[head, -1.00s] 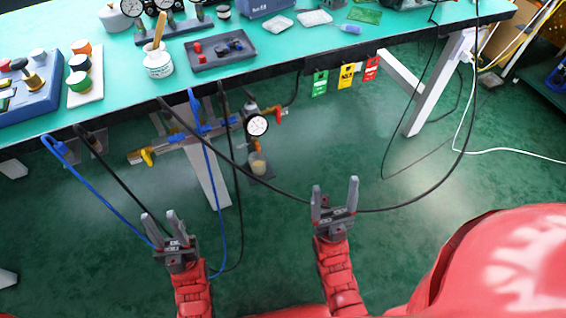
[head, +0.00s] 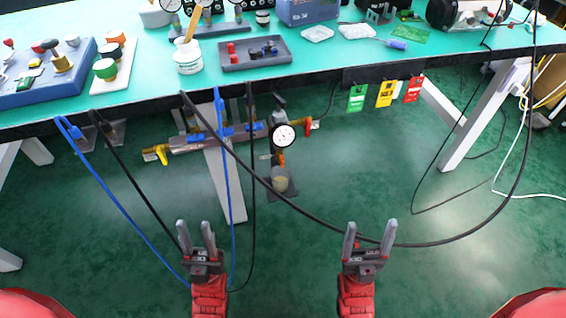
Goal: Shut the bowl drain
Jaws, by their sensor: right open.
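An air line assembly hangs under the front edge of the bench, with a round white gauge (head: 283,136) at its right part. Below the gauge is a small orange fitting (head: 281,158), which may be the bowl drain; its setting is too small to tell. A small cup (head: 280,183) with pale contents stands under it. The filter bowl itself is not clear behind the gauge. My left gripper (head: 195,226) is open and empty, low and left of the cup. My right gripper (head: 370,228) is open and empty, low and right of it.
A red handle (head: 312,124) and a yellow handle (head: 153,155) sit on the line's ends. Blue and black hoses hang near my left gripper; a black cable (head: 320,224) loops past my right gripper. Coloured tags (head: 384,93) hang from the bench (head: 200,85).

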